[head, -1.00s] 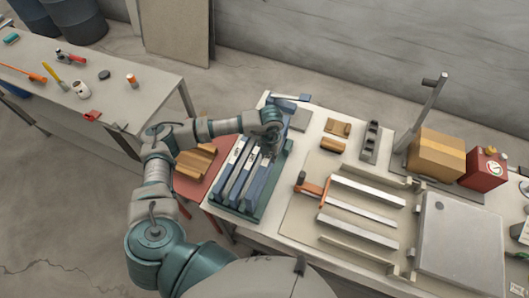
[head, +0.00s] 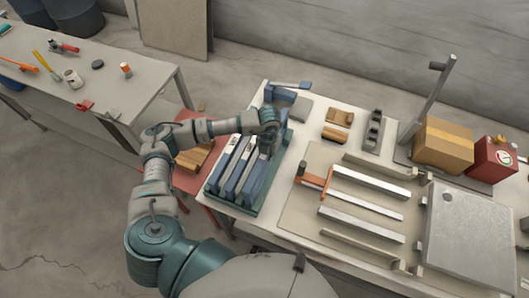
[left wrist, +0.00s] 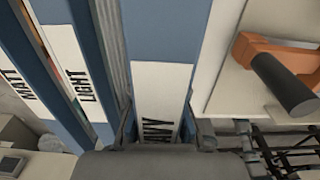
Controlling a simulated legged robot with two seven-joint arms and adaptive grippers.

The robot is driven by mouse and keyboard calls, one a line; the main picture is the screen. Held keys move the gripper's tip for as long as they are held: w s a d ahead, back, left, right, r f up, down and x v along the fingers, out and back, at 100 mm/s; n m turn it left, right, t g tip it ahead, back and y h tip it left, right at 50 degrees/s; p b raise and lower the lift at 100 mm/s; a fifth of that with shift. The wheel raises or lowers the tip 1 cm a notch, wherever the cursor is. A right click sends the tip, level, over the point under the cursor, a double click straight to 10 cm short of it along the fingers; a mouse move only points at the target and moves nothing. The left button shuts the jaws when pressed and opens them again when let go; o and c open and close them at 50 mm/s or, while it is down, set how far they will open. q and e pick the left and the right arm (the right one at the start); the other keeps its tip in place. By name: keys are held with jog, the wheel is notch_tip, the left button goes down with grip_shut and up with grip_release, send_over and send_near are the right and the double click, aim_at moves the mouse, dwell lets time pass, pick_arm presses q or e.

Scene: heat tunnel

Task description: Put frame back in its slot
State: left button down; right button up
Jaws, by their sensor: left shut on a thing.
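A teal rack (head: 249,210) stands at the left end of the main table and holds several blue frames with white labels. My left gripper (head: 268,146) is over the rack's right side, shut on the rightmost blue frame (head: 255,182). In the left wrist view this held frame (left wrist: 163,35) runs between the fingers, and its label ends in "AVY". Beside it are a frame labelled LIGHT (left wrist: 85,75) and one labelled MATT (left wrist: 25,75). The frame's lower edge is hidden, so I cannot tell how deep it sits. My right gripper is out of view.
An orange-handled clamp (head: 315,180) and metal bars (head: 370,182) lie on a flat plate right of the rack. A cardboard box (head: 443,145), a red container (head: 493,160) and an upright post (head: 432,95) stand farther right. A red stool (head: 188,130) with wooden pieces is left of the rack.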

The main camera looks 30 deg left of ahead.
pick_arm(q)
jog(key=shift+d+r, duration=0.15)
jog(key=shift+d, duration=0.1)
jog(key=shift+a, duration=0.65)
jog(key=shift+s+a, duration=0.1)
jog(key=shift+s, duration=0.05)
jog(key=shift+a, duration=0.25)
jog(key=c, duration=1.7)
grip_release()
jog(key=shift+a, duration=0.15)
jog(key=shift+c, duration=0.2)
jog(key=o, duration=0.6)
jog(key=shift+a, duration=0.1)
jog(key=shift+c, duration=0.2)
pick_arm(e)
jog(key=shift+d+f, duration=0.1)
pick_arm(q)
jog(key=o, duration=0.5)
jog(key=shift+d, duration=0.35)
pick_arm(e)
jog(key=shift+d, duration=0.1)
